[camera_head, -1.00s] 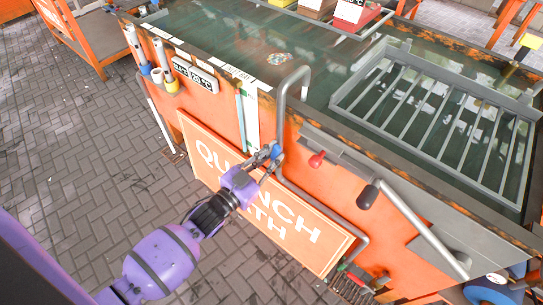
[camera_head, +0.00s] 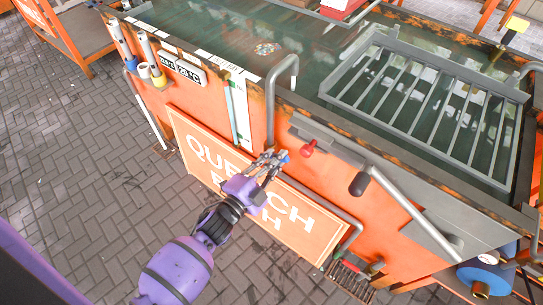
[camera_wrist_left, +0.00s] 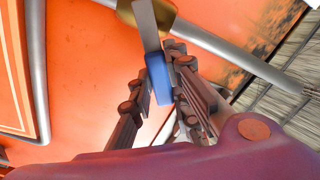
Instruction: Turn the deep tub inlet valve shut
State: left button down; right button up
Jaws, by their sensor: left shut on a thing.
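The deep tub is an orange quench bath tank (camera_head: 230,125) filled with dark green liquid. A valve lever with a blue grip (camera_head: 282,156) sits on the grey pipe (camera_head: 270,115) that hooks over the tank's rim. My left gripper (camera_head: 273,163) is shut on the blue grip, in front of the tank's side. In the left wrist view the blue grip (camera_wrist_left: 158,80) is between the two fingers, with the grey lever (camera_wrist_left: 146,25) running up to a brass valve body (camera_wrist_left: 167,12). The pipe partly hides behind my gripper. My right gripper is not in view.
A red knob (camera_head: 308,148) and a black-gripped grey bar (camera_head: 358,184) stick out right of the valve. The "QUENCH BATH" sign (camera_head: 305,225) lies behind my gripper. A metal rack (camera_head: 440,68) sits over the liquid. The brick floor (camera_head: 70,190) at left is clear.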

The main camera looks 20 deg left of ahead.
pick_arm(q)
jog(key=shift+s+d+f+m+b, duration=0.1)
jog(key=shift+d+f+m+b, duration=0.1)
jog(key=shift+f+m+b, duration=0.75)
jog(key=shift+s+d+f+m+b, duration=0.15)
jog(key=shift+f+m+b, duration=0.2)
jog(key=shift+m, duration=1.05)
jog(key=shift+d+f+m+b, duration=0.2)
jog(key=shift+f+m+b, duration=0.5)
jog(key=shift+m, duration=0.45)
jog(key=shift+f, duration=0.1)
jog(key=c, duration=1.6)
grip_release()
jog(key=shift+c, duration=0.2)
